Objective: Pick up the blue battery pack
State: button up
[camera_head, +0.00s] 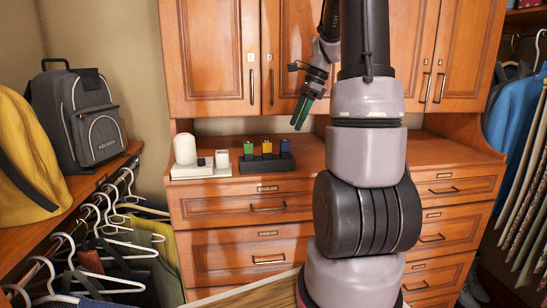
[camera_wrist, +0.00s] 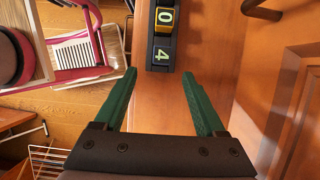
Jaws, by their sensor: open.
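The blue battery pack (camera_head: 285,146) appears to be the right one of three small coloured packs, upright in a black holder (camera_head: 258,166) on the wooden counter. The yellow pack (camera_head: 267,146) is in the middle and the green pack (camera_head: 249,148) is at left. My gripper (camera_head: 298,122) hangs above and slightly right of the holder, its green fingers apart and empty. The dark block's colour is unclear there.
A white device with a cylinder (camera_head: 185,150) stands left of the holder. Cabinet doors (camera_head: 213,60) rise above the counter, with drawers (camera_head: 240,207) below. The counter right of the holder looks clear. A grey backpack (camera_head: 85,125) stands on the left shelf.

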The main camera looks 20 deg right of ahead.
aim_at(288, 140)
jog(key=x, duration=0.4)
jog(key=shift+a, duration=0.1)
jog(key=shift+x, duration=2.9)
jog(key=shift+w, duration=0.1)
grip_shut()
